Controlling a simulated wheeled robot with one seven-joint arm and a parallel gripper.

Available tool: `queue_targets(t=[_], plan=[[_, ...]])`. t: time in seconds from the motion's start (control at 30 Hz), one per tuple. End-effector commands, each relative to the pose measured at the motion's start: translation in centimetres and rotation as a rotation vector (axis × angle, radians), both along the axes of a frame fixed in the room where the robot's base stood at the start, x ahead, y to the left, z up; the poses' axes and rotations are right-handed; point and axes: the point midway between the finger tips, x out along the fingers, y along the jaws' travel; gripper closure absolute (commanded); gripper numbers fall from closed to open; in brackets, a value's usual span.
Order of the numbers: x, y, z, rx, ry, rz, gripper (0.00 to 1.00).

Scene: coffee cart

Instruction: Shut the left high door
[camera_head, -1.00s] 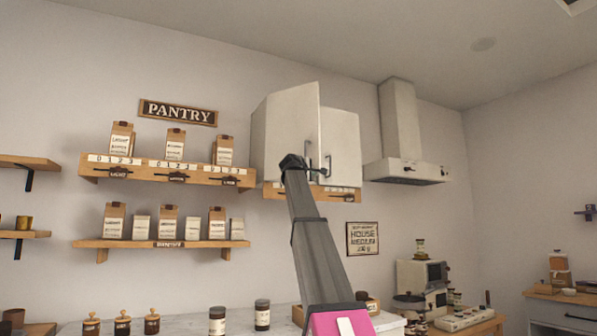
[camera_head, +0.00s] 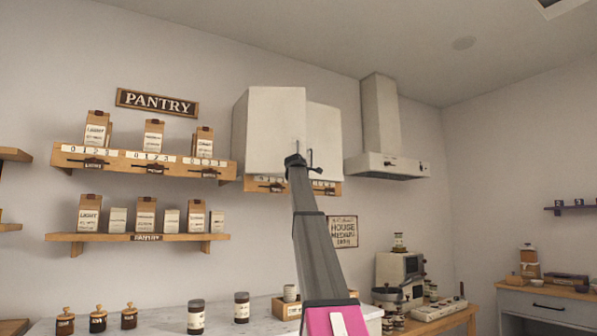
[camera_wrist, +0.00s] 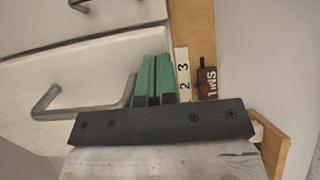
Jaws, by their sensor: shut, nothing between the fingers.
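The left high door (camera_head: 275,125) is the white left door of the wall cabinet. In the head view its top edge steps out from the right door (camera_head: 323,135), so it stands slightly ajar. In the wrist view the left door (camera_wrist: 40,125) is the lower panel, its free edge showing beside the right door (camera_wrist: 30,20). Its grey bar handle (camera_wrist: 75,108) lies beside my fingers. My gripper (camera_head: 296,158) is at the left door's lower right corner; its green fingers (camera_wrist: 153,78) are shut and empty. I cannot tell whether they touch the door.
A wooden rail with number labels (camera_wrist: 184,75) runs under the cabinet. Pantry shelves with bags (camera_head: 140,165) are to the left, and a range hood (camera_head: 385,160) is to the right. A counter with jars (camera_head: 195,317) lies below.

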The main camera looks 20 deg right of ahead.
Motion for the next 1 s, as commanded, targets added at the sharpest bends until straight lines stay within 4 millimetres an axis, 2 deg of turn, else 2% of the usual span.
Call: queue_targets(t=[0.03,0.2,0.5,0.7,1.0], plan=[[1.3,-0.5,0.2,0.0,0.001,-0.001,1.0],[5.1,-1.6,0.2,0.0,0.002,-0.001,1.0],[10.2,-2.1,0.1,0.001,0.002,-0.001,1.0],[12.1,-2.0,0.1,0.0,0.001,-0.001,1.0],[13.4,-1.8,0.2,0.0,-0.002,0.002,1.0]])
